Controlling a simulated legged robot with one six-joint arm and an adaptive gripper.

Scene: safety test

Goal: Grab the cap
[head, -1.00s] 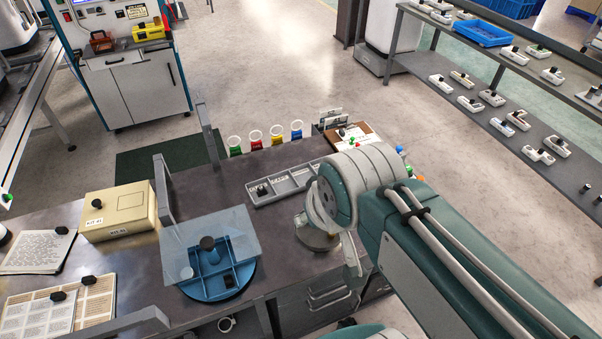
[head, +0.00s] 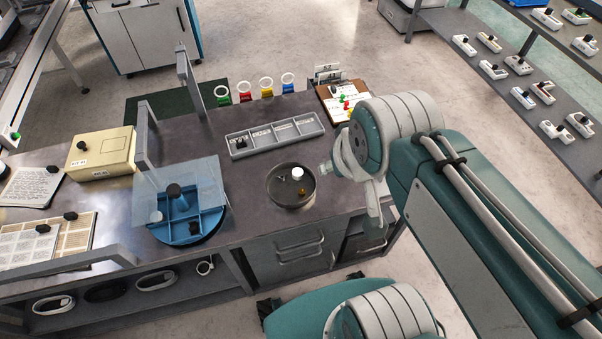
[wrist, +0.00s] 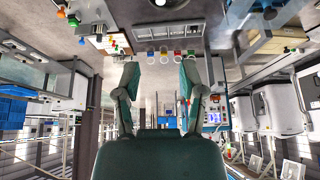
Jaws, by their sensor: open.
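A small white cap-like piece (head: 297,173) sits in a dark round tray (head: 275,197) on the counter, with a small brass-coloured piece and a dark piece beside it. Another small white round piece (head: 156,216) shows at the blue divided carousel under a clear cover. I cannot tell for certain which is the cap. My gripper (wrist: 160,76) is open and empty in the wrist view, its two fingers apart. In the head view my arm's end is right of the round tray, and the fingers are mostly hidden or unclear.
A grey compartment tray (head: 277,136) lies behind the round tray. The blue carousel (head: 180,243), a beige box (head: 102,152) and upright grey posts stand to the left. A clipboard (head: 345,101) lies at the back right. Bare counter surrounds the round tray.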

